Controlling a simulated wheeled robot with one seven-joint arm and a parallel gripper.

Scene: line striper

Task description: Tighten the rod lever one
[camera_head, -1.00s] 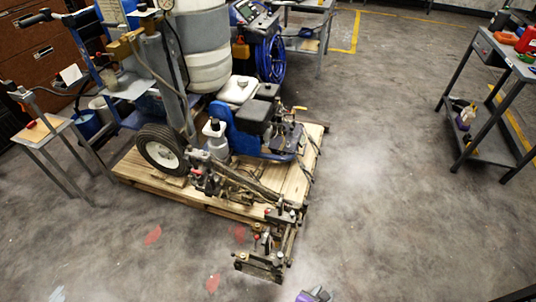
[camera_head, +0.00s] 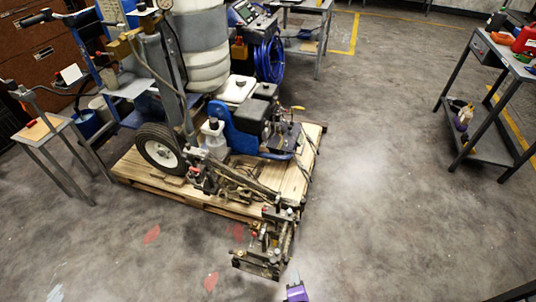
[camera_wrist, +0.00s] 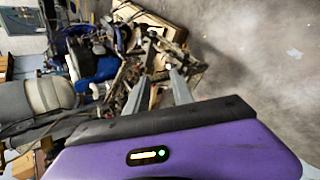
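The line striper (camera_head: 232,122), with a blue frame and black engine, stands on a wooden pallet (camera_head: 295,186). Its metal rod-and-clamp assembly (camera_head: 262,250) reaches forward past the pallet's front edge, with small red-tipped knobs or levers on it. I cannot tell which of these is rod lever one. My purple gripper (camera_head: 294,277) is at the bottom of the head view, just right of the assembly's lower end, apparently apart from it. In the wrist view, the two grey fingers (camera_wrist: 160,76) are spread with nothing visible between them, pointing towards the striper and its dark metal parts.
A grey bench (camera_head: 490,75) with a red container (camera_head: 527,40) stands at the right. A small side table (camera_head: 42,130) stands at the left. The floor right of the pallet is clear. Red marks (camera_head: 151,234) are on the floor in front.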

